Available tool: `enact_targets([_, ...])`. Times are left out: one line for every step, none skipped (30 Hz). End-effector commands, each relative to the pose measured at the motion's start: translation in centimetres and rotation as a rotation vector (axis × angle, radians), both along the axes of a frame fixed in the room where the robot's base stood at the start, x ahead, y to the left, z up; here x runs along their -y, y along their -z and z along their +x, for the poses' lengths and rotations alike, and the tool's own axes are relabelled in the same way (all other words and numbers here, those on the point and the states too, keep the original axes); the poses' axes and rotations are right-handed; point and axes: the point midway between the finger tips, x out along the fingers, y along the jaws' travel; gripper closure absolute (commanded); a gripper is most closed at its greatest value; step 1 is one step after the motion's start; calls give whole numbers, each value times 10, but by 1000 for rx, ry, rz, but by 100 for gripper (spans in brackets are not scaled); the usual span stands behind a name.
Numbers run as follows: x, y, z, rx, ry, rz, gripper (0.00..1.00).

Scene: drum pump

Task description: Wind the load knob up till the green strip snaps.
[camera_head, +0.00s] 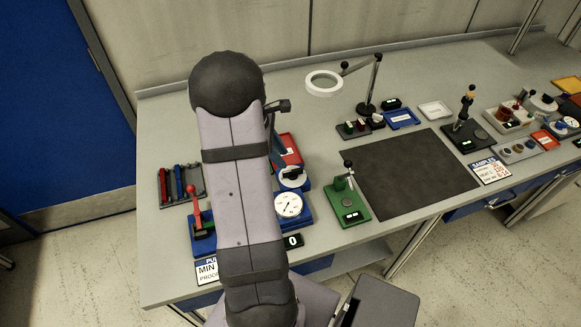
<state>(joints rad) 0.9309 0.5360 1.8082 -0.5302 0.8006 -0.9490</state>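A blue tester stands at the front left of the bench, its middle hidden behind my arm. Its blue base (201,245) shows left of my arm, with a red-handled upright lever (193,192). Right of my arm are a white dial gauge (289,205) and a black knob on a round white face (292,174); I cannot tell whether this is the load knob. A small display (292,241) reads 0. I cannot make out the green strip. My arm rises across the view, and my gripper cannot be made out.
A small green press (347,205) stands right of the tester, beside a bare dark mat (415,175). A ring lamp (324,84) stands behind. A tool tray (195,178) lies at left, and a printed card (207,272) is at the front edge. Several fixtures crowd the far right.

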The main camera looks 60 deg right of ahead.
Motion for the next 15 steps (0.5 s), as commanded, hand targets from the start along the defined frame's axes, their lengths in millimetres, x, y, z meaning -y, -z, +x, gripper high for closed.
enact_targets([0,0,-3,-35,-83,19,72])
enact_targets([1,-1,-4,-52,-129,31,72])
enact_targets([1,-1,-4,-71,-182,45,72])
enact_targets([0,-1,-5,-82,-215,55,72])
enact_targets([0,-1,-5,-91,-245,64,72])
enact_targets([0,-1,-5,-102,-278,75,72])
enact_targets([0,-1,-5,-108,-300,82,72])
enact_targets([0,-1,-5,-114,-319,87,72])
enact_targets([0,-1,-5,-120,-337,93,72])
enact_targets([0,-1,-5,-122,-347,96,72])
enact_targets([-1,-1,-5,-124,-355,98,72])
enact_targets([-1,-1,-5,-126,-361,100,72])
enact_targets([-1,-1,-5,-126,-364,101,72])
enact_targets([-1,-1,-5,-127,-366,101,72])
enact_targets([-1,0,-5,-127,-366,101,72])
